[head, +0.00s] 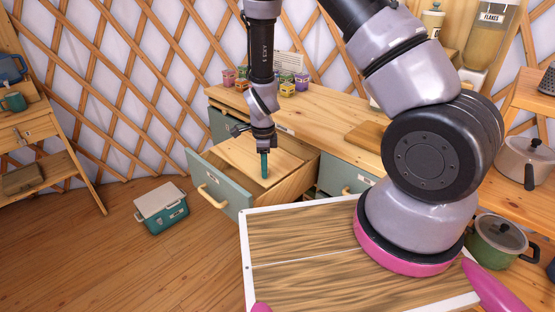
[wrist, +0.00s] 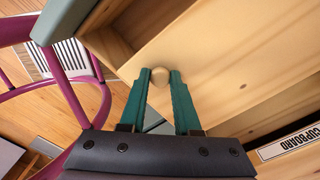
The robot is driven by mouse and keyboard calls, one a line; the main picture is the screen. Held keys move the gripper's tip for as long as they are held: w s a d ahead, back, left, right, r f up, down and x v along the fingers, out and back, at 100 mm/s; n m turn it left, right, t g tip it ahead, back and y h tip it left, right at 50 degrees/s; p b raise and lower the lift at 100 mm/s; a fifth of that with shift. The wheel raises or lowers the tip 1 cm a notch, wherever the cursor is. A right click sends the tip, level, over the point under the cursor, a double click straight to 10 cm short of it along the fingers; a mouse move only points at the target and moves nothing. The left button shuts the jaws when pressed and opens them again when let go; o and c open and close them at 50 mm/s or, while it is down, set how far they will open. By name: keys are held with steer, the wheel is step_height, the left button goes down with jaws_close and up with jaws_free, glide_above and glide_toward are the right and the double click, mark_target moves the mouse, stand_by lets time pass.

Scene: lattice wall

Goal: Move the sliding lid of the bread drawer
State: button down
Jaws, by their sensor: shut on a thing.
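The bread drawer (head: 218,186) is pulled out of the counter, with a grey-green front and a pale wooden handle. Its sliding lid (head: 248,153) is a light wooden panel lying inside the drawer; part of the drawer beside it is uncovered. My gripper (head: 265,174) points down over the drawer with teal fingers. In the wrist view, the fingers are shut on a small round wooden knob (wrist: 160,76) on the lid (wrist: 240,55). An open gap (wrist: 130,22) shows beyond the lid's edge. The knob is hidden in the head view.
Several small coloured jars (head: 287,84) and a wooden board (head: 367,136) are on the counter. A teal cooler box (head: 162,210) stands on the floor left of the drawer. A cupboard label (wrist: 292,142) shows at the wrist view's right.

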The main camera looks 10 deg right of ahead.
steer(key=shift+s+a, duration=0.4)
steer(key=shift+a, duration=0.2)
steer(key=shift+s+a, duration=0.4)
steer(key=shift+a, duration=0.2)
steer(key=c, duration=0.7)
jaws_free()
steer(key=shift+o, duration=0.2)
step_height(320, 180, up, 11)
steer(key=shift+f, duration=0.1)
